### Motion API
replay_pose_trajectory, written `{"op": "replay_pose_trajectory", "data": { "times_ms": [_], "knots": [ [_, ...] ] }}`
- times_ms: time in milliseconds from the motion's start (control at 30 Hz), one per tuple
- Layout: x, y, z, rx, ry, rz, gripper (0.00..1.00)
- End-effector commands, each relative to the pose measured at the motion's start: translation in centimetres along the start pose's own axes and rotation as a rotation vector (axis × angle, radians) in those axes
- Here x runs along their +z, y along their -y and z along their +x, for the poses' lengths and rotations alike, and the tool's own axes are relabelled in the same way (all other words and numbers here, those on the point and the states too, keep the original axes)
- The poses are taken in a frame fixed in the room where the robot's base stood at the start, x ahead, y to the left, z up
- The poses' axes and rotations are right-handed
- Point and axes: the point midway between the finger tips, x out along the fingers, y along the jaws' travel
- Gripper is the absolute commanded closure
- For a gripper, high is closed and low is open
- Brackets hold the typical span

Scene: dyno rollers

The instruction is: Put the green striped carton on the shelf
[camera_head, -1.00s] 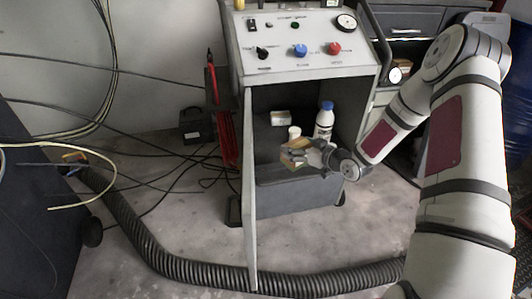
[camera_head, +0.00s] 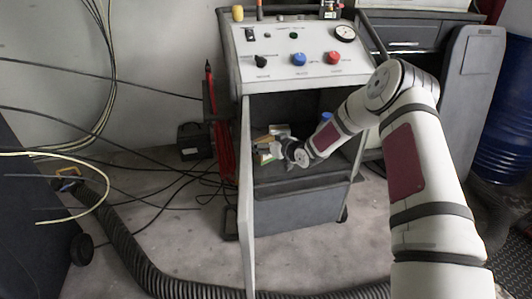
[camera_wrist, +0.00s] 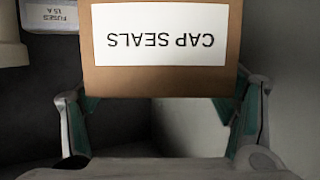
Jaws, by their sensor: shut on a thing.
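My gripper (camera_head: 266,150) is shut on a small tan carton (camera_head: 261,142) in the open cabinet bay. In the wrist view the carton (camera_wrist: 160,78) is brown, with a white label reading CAP SEALS upside down. Its sides sit between my teal-padded fingers (camera_wrist: 160,108). A small green patch shows on it in the head view; no green stripe shows in the wrist view.
A white box (camera_wrist: 50,14) labelled FUSES and a white cylinder (camera_wrist: 10,42) stand near the carton. A blue-capped bottle (camera_head: 327,117) is mostly hidden by my arm. The open cabinet door (camera_head: 247,200) stands close on the left.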

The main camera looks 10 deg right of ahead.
Motion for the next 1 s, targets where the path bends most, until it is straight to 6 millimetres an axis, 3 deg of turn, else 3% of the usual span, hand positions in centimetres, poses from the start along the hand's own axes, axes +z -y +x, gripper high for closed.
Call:
{"op": "replay_pose_trajectory", "data": {
  "times_ms": [267, 667, 700, 767, 1000],
  "knots": [
    [3.1, 0.0, 1.1, 0.000, -0.001, 0.001, 0.54],
    [3.5, 0.0, 1.2, 0.000, -0.001, 0.000, 0.54],
    [3.6, 0.0, 1.2, 0.000, 0.000, 0.000, 0.17],
    [3.5, 0.0, 1.2, 0.000, 0.000, 0.000, 0.03],
    [3.5, 0.0, 1.2, 0.000, 0.000, 0.000, 0.01]
  ]
}}
